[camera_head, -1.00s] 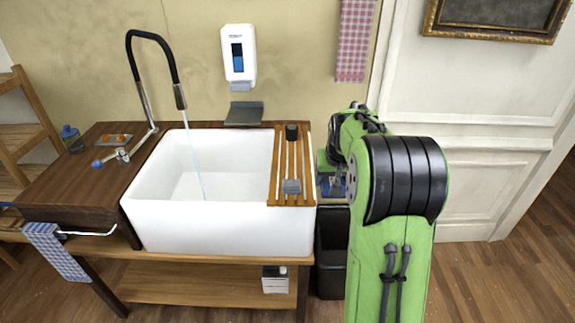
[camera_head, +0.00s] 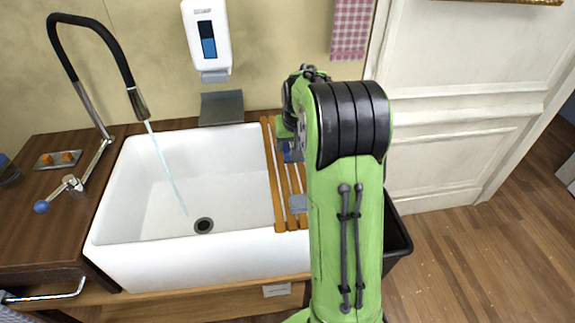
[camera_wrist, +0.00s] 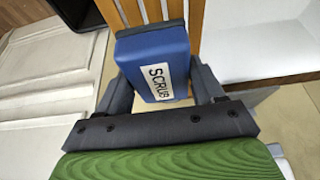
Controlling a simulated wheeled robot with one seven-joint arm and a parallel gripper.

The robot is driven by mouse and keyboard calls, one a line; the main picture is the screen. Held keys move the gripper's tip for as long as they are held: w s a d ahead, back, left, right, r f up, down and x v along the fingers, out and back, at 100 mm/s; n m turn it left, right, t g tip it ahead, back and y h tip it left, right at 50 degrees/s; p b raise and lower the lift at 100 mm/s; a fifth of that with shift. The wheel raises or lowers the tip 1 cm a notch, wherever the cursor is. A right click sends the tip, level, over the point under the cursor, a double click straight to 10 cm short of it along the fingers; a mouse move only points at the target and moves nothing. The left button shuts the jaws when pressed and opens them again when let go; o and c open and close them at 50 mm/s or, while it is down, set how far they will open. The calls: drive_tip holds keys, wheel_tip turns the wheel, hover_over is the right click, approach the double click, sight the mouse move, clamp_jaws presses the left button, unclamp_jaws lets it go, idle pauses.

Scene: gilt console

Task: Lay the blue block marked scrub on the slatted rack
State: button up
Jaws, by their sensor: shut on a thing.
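The blue block marked scrub (camera_wrist: 153,62) shows in the wrist view with its white SCRUB label facing the camera. My gripper (camera_wrist: 160,85) is shut on it, a finger at each side. In the wrist view the wooden slats of the rack (camera_wrist: 198,18) lie behind the block; I cannot tell whether the block touches them. In the head view the slatted rack (camera_head: 273,185) spans the right side of the white sink. My arm hides its right part and most of my gripper.
A grey item (camera_head: 299,204) lies on the near end of the rack. The white sink (camera_head: 150,180) is left of it, with water running from the black tap (camera_head: 140,103). A soap dispenser (camera_head: 207,40) hangs on the wall. A dark bin (camera_head: 398,235) stands at the right.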

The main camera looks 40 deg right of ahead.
sight(292, 167)
wheel_tip(292, 167, down, 7)
drive_tip(key=shift+r+b, duration=0.1)
drive_tip(key=shift+b, duration=0.45)
drive_tip(key=o, duration=0.9)
drive_tip(key=shift+f, duration=0.2)
drive_tip(key=shift+o, duration=0.2)
drive_tip(key=p+v, duration=0.2)
drive_tip(key=v, duration=1)
drive_tip(key=shift+w+r, duration=0.15)
drive_tip(key=s+a+r+n, duration=0.2)
drive_tip(key=s+a+r, duration=0.3)
drive_tip(key=a, duration=0.3)
drive_tip(key=s+a+n+y, duration=0.1)
drive_tip(key=s+a, duration=0.5)
drive_tip(key=s, duration=0.2)
drive_tip(key=s+a+n+t+y, duration=0.1)
drive_tip(key=s+a+n, duration=0.1)
drive_tip(key=s+a, duration=0.3)
drive_tip(key=s, duration=0.4)
drive_tip(key=shift+s+a+f, duration=0.3)
drive_tip(key=shift+a+f, duration=0.05)
drive_tip(key=shift+a, duration=0.05)
